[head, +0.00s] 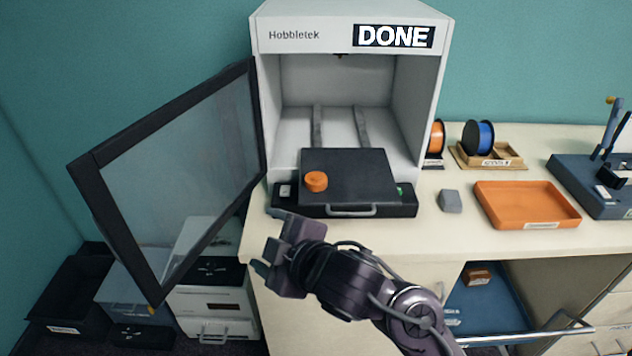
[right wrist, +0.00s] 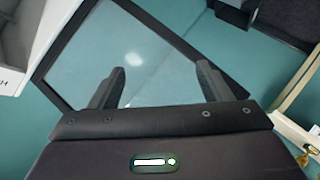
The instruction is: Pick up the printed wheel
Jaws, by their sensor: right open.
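The printed wheel (head: 316,181) is a small orange disc. It sits near the left side of the dark print bed (head: 355,172), which is slid forward at the mouth of the white printer (head: 273,35). My right gripper (head: 266,242) is open and empty in front of and below the bed's left front corner, apart from the wheel. Its two fingers (right wrist: 160,69) also show in the right wrist view, apart, with only the glass door behind them. The wheel is not in the right wrist view. My left gripper is not in view.
The printer's framed glass door (head: 180,165) stands open at the left, close to my right gripper. A grey block (head: 450,201) and an orange tray (head: 527,206) lie on the counter at the right. Filament spools (head: 478,138) stand behind. Dark bins (head: 68,300) are on the floor at left.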

